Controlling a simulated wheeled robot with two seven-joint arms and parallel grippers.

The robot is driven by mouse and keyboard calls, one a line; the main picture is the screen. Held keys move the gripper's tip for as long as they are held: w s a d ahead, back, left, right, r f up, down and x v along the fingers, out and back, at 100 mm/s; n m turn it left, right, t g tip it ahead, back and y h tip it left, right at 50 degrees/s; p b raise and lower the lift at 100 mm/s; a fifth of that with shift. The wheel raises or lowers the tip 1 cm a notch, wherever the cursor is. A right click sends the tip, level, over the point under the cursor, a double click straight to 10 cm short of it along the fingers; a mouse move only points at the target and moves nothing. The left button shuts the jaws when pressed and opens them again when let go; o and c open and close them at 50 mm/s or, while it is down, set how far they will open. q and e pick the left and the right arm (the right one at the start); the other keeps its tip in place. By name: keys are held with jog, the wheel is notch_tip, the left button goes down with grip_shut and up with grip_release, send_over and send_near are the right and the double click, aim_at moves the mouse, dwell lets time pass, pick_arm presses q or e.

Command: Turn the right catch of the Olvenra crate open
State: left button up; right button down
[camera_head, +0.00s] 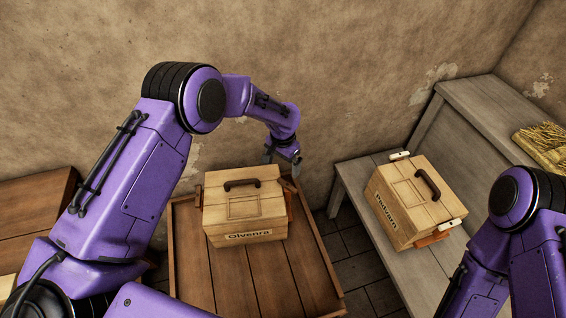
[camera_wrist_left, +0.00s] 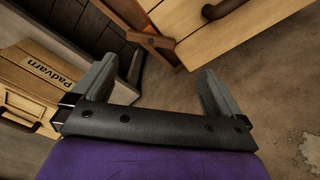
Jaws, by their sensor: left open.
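The Olvenra crate (camera_head: 220,215) is a pale wooden box with a dark handle and a name label on its front. It stands upright on a brown wooden table. Its right catch (camera_head: 289,186), a reddish-brown wooden piece, shows at the right side, partly hard to make out. In the left wrist view the catch (camera_wrist_left: 150,42) lies at the crate's edge, beyond the fingers. My left gripper (camera_head: 287,156) is behind and above the crate's right side, apart from the catch. Its fingers are open and empty in the left wrist view (camera_wrist_left: 158,72). My right gripper is out of view.
The Padvarn crate (camera_head: 388,183) stands on a grey bench to the right, with white and orange-brown side parts. A gap with dark floor tiles (camera_head: 352,255) separates the brown table (camera_head: 240,280) and bench. The wall rises close behind. Straw (camera_head: 545,143) lies at far right.

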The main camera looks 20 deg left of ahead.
pick_arm(q)
jog(key=shift+r+p, duration=0.75)
jog(key=shift+r, duration=0.5)
notch_tip(320, 180, up, 10)
jog(key=b, duration=0.2)
jog(key=shift+r, duration=0.2)
jog(key=shift+s, duration=0.1)
jog(key=shift+c, duration=0.3)
